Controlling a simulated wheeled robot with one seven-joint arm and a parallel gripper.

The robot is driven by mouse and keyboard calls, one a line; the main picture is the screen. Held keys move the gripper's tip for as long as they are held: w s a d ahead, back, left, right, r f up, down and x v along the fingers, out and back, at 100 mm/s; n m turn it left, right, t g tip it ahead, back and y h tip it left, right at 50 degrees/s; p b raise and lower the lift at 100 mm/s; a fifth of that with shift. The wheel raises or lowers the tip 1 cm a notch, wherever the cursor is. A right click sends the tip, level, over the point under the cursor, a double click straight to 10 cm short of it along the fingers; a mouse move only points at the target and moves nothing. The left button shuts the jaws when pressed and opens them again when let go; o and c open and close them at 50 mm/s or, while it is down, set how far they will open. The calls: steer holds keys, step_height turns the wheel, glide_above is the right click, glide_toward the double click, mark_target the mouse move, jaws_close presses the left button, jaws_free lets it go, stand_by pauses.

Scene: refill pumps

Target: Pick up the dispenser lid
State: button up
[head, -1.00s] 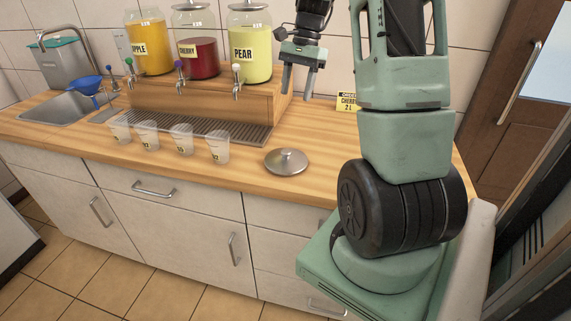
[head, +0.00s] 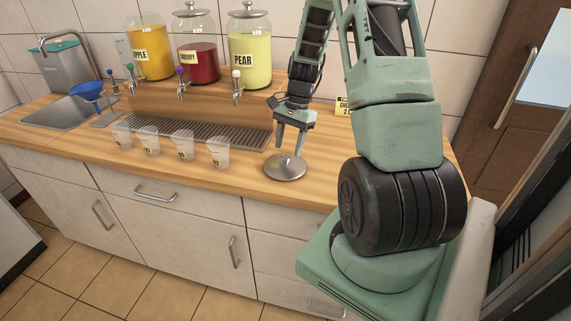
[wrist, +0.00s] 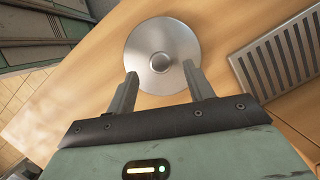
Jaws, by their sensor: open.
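The dispenser lid (head: 285,169) is a round silver metal disc with a small knob in its centre. It lies flat on the wooden counter, to the right of the cups. In the wrist view the lid (wrist: 162,42) is just ahead of the fingers, with its knob about in line with the gap between them. My gripper (head: 290,149) is open and empty, pointing down right over the lid. In the wrist view my gripper (wrist: 160,70) has its fingers spread, overlapping the lid's near edge. I cannot tell whether a finger touches the lid.
Several clear cups (head: 183,145) stand to the left along the drip tray (head: 215,140). Dispensers with apple, cherry and pear (head: 249,58) juice stand on a wooden riser behind. A yellow card (head: 343,106) stands at the right. The counter's front edge is close to the lid.

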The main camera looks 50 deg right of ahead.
mark_target(286, 156)
steer(key=shift+x, duration=1.7)
steer(key=c, duration=1.1)
